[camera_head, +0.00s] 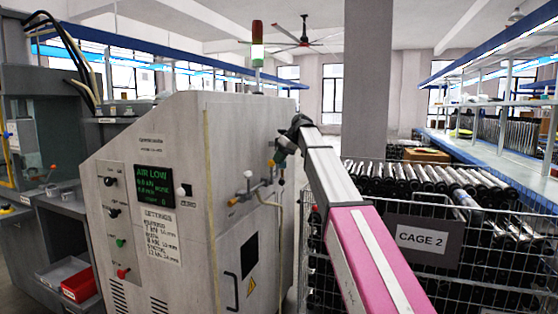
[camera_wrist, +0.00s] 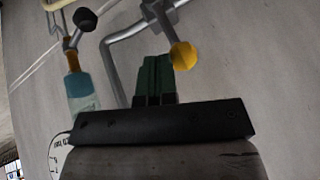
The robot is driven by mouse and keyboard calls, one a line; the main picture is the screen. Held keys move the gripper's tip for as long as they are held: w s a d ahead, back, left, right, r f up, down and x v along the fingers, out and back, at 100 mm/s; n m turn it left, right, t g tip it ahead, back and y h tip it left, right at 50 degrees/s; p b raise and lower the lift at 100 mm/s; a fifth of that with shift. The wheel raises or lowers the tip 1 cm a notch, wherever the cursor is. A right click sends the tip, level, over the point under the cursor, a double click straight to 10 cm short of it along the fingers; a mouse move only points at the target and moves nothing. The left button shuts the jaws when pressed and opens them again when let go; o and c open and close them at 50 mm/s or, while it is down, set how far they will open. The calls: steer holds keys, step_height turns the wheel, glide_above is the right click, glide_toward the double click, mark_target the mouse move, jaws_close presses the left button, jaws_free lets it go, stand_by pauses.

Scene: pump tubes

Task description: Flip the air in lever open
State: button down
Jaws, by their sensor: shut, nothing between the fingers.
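Pipework with small levers sits on the side of the grey machine (camera_head: 170,130). In the wrist view one lever (camera_wrist: 165,25) ends in a yellow ball knob (camera_wrist: 183,55), and another fitting has a black knob (camera_wrist: 85,19). No readable label tells which is the air in lever. My gripper (camera_head: 284,146) is beside the upper right end of the pipework. Its green fingers (camera_wrist: 155,78) are together and empty, just left of the yellow knob in the wrist view. I cannot tell whether they touch it. In the head view my wrist hides part of this area.
The machine's screen (camera_head: 152,184) reads AIR LOW. A teal-and-clear cylinder (camera_wrist: 82,92) and a bent grey pipe (camera_wrist: 112,70) are close to my fingers. A wire cage (camera_head: 480,262) marked CAGE 2, holding several tubes, stands right of the machine.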

mark_target(273, 163)
steer(key=shift+s, duration=0.15)
steer(key=s+t, duration=0.1)
steer(key=s+a+n+t+h, duration=0.1)
steer(key=s, duration=0.1)
steer(key=shift+a+r+t, duration=0.1)
steer(key=shift+t, duration=0.2)
steer(key=s+t, duration=0.1)
steer(key=s+a+f+n+t, duration=0.1)
steer(key=s, duration=0.1)
steer(key=s+t+h, duration=0.1)
steer(key=t, duration=0.1)
steer(key=shift+s+a+f, duration=0.2)
steer(key=shift+s+f, duration=0.05)
steer(key=s+a+f+n+t+h, duration=0.1)
steer(key=s+f+n+t, duration=0.1)
steer(key=f+t, duration=0.3)
steer(key=shift+s+a+f, duration=0.3)
steer(key=shift+s+f, duration=0.05)
steer(key=shift+s, duration=0.55)
steer(key=shift+f, duration=0.2)
